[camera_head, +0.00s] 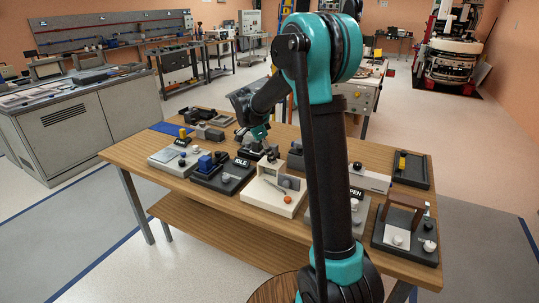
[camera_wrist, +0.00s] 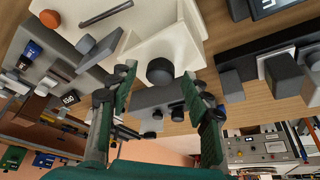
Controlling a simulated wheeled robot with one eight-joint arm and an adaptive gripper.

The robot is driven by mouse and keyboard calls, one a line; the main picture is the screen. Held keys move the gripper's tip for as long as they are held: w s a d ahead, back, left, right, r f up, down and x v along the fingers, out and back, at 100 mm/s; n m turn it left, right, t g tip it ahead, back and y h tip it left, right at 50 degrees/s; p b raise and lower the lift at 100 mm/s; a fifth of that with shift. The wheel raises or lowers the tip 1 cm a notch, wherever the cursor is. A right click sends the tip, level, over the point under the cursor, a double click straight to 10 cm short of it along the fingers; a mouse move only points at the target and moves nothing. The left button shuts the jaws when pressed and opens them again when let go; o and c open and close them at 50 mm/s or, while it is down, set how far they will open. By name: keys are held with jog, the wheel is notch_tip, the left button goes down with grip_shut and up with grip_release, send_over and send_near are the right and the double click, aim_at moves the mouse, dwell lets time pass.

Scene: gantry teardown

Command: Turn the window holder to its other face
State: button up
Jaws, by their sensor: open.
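My gripper (camera_head: 268,155) is over the middle of the wooden table, above the back of a white open-topped fixture (camera_head: 260,195) with an orange knob (camera_head: 287,199). In the wrist view my gripper (camera_wrist: 162,98) has its two green fingers spread apart. A dark round knob (camera_wrist: 160,71) shows between and beyond the fingertips, close to the white wall (camera_wrist: 165,35). A grey block (camera_wrist: 155,100) with small dark knobs lies behind it. I see nothing held. I cannot tell for sure which part is the window holder; no label names it.
A dark unit with an IDLE sign (camera_head: 242,162) and blue block stands left of the white fixture. A dark base with a brown bridge (camera_head: 405,200) stands at the right, and a dark tray (camera_head: 412,170) behind it. My arm hides part of the table, including part of a sign reading PEN (camera_head: 355,193).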

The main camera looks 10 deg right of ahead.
grip_shut()
